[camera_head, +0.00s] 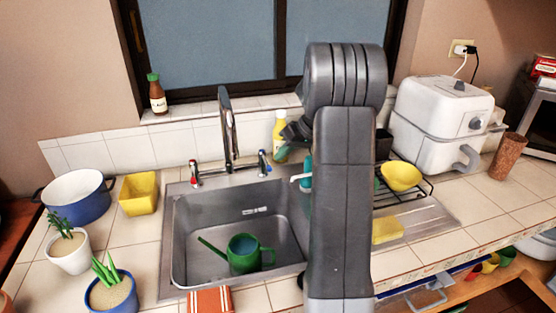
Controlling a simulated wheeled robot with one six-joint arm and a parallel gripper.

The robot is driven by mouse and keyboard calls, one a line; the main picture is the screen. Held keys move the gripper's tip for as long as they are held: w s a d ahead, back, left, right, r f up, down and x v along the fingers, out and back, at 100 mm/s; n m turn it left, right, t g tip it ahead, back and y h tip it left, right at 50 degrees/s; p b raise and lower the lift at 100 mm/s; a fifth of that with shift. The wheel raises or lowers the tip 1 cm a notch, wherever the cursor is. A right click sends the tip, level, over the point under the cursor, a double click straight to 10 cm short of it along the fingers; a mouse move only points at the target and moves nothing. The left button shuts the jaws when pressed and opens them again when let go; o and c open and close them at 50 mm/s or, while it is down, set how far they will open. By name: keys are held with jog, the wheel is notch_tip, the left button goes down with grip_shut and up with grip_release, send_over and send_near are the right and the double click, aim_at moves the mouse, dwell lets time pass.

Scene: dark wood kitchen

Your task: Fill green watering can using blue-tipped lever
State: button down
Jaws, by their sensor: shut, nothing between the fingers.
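The green watering can (243,254) stands in the steel sink basin (205,217), its spout pointing left. The tall curved faucet (228,125) rises behind the basin. The blue-tipped lever (263,162) is at the right of the faucet base, and the red-tipped lever (194,172) is at the left. My gripper (286,136) is shut and empty, partly hidden by my arm. It shows above and right of the blue-tipped lever, near a yellow bottle, apart from the lever in the picture. No water stream is visible.
The yellow bottle (279,124) stands behind the sink. A drying rack (428,190) with a yellow bowl (401,176) and a white air fryer (441,120) are at right. A blue pot (76,197), yellow container (139,194) and potted plants (110,290) occupy the left counter.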

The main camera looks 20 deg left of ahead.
jog(key=v, duration=1.1)
jog(key=shift+b, duration=0.35)
jog(key=shift+d+f, duration=0.1)
jog(key=shift+f, duration=0.05)
